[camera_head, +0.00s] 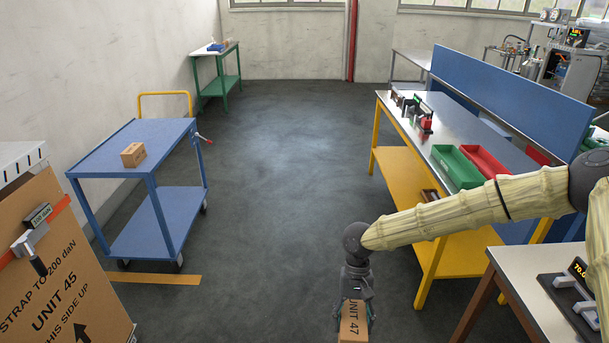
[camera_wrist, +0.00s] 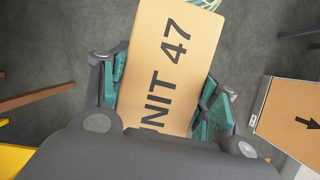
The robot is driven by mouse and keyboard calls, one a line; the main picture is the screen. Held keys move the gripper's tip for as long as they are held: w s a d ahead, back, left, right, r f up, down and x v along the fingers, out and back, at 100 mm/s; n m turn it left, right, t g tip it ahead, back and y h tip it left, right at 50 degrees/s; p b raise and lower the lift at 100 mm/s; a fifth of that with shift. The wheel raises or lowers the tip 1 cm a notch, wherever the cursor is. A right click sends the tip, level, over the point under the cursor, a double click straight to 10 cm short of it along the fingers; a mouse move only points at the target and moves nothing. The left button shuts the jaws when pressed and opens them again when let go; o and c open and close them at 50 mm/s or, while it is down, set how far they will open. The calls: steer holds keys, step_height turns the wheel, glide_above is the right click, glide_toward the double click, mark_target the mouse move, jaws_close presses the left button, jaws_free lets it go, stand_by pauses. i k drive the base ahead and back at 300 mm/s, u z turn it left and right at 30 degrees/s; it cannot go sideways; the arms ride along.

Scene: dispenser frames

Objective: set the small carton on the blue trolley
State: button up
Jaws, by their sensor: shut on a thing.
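My gripper (camera_head: 356,291) is shut on a brown carton marked UNIT 47 (camera_head: 353,324), low at the bottom centre of the head view. The carton also fills the middle of the wrist view (camera_wrist: 172,55), between the teal finger pads. The blue trolley (camera_head: 137,131) stands at the left in the head view, well apart from my gripper. It has two shelves and a yellow handle. Another small brown carton (camera_head: 133,155) sits on its top shelf, near the middle. The underside of the held carton is hidden.
A large strapped carton marked UNIT 45 (camera_head: 60,275) stands at the front left. A workbench with a yellow lower shelf (camera_head: 420,195) and red and green bins is at the right. A small table (camera_head: 520,275) is front right. Open grey floor lies between trolley and bench.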

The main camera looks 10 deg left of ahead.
mark_target(151, 141)
steer(key=z, duration=0.1)
steer(key=i, duration=2.6)
steer(key=u, duration=1.65)
steer(key=i, duration=0.85)
steer(key=u, duration=0.9)
